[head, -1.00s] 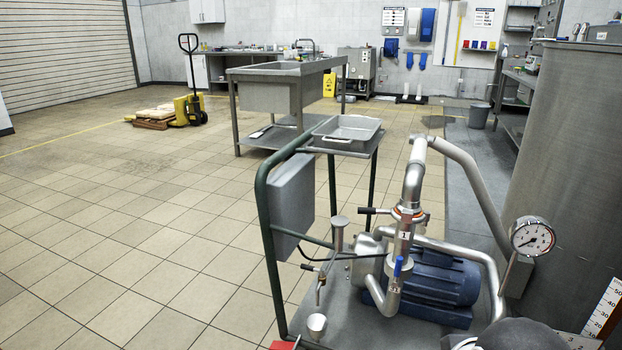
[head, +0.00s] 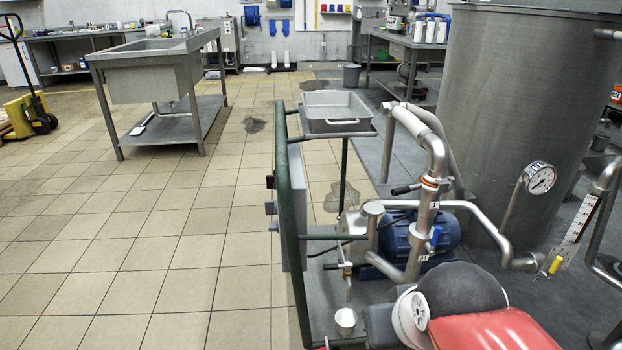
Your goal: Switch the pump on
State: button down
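A grey control box (head: 294,205) is fixed to the cart's green tube frame (head: 283,165). It is seen nearly edge-on, with small switches or knobs (head: 270,208) jutting from its left face. Their markings and positions cannot be read from here. Arm links of mine show at the bottom right, in front of the cart. My gripper is not in view.
A steel tray (head: 336,112) rests on the cart top. A big steel tank (head: 525,120) and a pressure gauge (head: 540,178) stand to the right. A sink table (head: 150,75) is at the back left. The tiled floor (head: 170,240) left of the cart is clear.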

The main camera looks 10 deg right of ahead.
aim_at(270, 180)
jog(key=i+j, duration=0.15)
jog(key=j, duration=0.2)
jog(key=i+j, duration=0.15)
jog(key=j, duration=0.15)
jog(key=i+j, duration=0.2)
jog(key=j, duration=0.15)
jog(key=i, duration=0.15)
jog(key=j, duration=1.05)
jog(key=z, duration=0.05)
